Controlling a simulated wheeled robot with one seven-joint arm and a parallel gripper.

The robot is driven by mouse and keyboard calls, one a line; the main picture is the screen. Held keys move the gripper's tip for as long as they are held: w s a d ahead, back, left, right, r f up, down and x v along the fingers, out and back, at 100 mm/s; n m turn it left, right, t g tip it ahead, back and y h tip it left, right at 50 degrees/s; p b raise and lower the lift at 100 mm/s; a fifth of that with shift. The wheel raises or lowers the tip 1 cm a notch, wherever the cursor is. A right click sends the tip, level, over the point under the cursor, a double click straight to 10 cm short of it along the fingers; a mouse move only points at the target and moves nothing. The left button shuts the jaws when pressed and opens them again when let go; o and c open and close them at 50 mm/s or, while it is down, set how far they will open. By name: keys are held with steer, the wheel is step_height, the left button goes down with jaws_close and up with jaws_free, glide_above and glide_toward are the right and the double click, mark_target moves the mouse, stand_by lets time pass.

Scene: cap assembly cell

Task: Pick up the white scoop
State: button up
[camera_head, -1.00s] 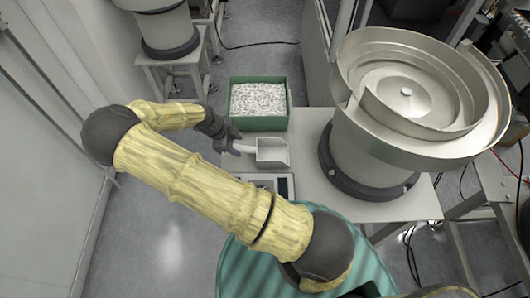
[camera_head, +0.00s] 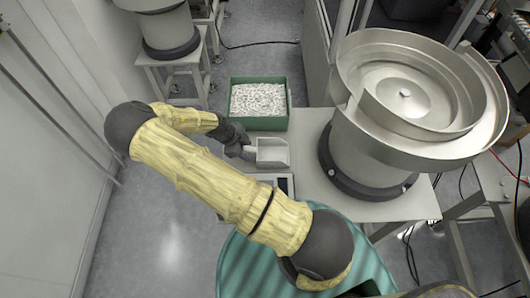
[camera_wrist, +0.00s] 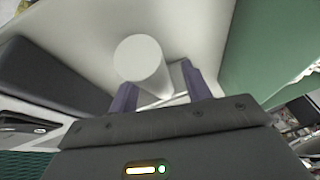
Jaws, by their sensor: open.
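The white scoop (camera_head: 272,153) lies on the table beside the green bin, with its handle pointing left. In the wrist view its white handle (camera_wrist: 143,62) points towards the camera, with the round end nearest. My gripper (camera_head: 240,144) is at the handle, left of the scoop's pan. In the wrist view my gripper (camera_wrist: 158,88) is open, with a dark purple finger on each side of the handle. I cannot tell whether either finger touches it. The far part of the scoop is mostly hidden behind the handle there.
The green bin (camera_head: 290,108) of small white parts stands just behind the scoop. A scale (camera_head: 284,184) lies in front of it, partly behind my arm. A large metal bowl feeder (camera_head: 372,150) stands to the right. The table (camera_head: 312,188) is bare between scale and feeder.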

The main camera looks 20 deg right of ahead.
jaws_close()
stand_by(0.3)
step_height(320, 180, up, 10)
steer(key=shift+b, duration=0.35)
stand_by(0.6)
